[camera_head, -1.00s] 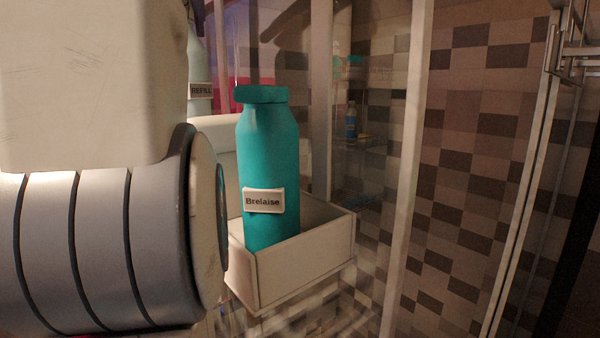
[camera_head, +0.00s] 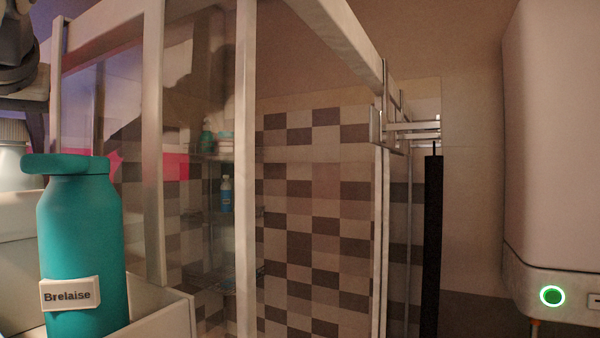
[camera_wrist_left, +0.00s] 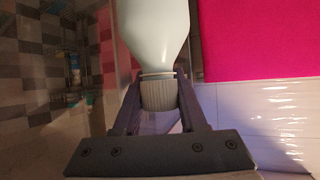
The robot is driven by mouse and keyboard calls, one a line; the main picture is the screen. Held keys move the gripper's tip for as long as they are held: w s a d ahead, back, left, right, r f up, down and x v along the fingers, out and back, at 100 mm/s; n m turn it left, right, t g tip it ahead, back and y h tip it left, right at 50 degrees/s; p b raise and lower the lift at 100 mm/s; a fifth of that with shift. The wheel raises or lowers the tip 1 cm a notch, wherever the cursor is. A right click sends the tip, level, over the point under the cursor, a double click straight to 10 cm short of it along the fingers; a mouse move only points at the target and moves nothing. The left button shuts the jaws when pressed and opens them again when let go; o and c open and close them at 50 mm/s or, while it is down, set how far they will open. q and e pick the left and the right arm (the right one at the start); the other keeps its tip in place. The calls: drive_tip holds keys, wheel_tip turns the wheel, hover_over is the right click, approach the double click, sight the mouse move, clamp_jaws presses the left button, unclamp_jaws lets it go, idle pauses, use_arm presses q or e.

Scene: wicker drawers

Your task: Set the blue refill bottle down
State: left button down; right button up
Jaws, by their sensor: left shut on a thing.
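In the left wrist view my left gripper (camera_wrist_left: 159,84) is shut around the white ribbed cap and neck of a pale blue bottle (camera_wrist_left: 156,32). The bottle's body extends beyond the fingers, cut off by the top edge. Its base and what lies under it are out of view. My right gripper is in neither view.
A teal bottle labelled Brelaise (camera_head: 80,235) stands upright in an off-white box (camera_head: 165,314). A glass shower enclosure (camera_head: 245,170) with shelves behind it fills the middle. A white wall unit (camera_head: 555,140) with a green-ringed button is at right.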

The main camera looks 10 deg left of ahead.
sight(14, 162)
use_arm(q)
wheel_tip(14, 162, down, 3)
drive_tip(key=shift+f+b, duration=0.1)
drive_tip(key=shift+b, duration=1.05)
drive_tip(key=shift+r, duration=0.2)
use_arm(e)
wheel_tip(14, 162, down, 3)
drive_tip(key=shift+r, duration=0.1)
use_arm(q)
drive_tip(key=shift+c, duration=2.3)
unclamp_jaws()
drive_tip(key=shift+f, duration=0.1)
drive_tip(key=p+v, duration=0.1)
drive_tip(key=v, duration=1.1)
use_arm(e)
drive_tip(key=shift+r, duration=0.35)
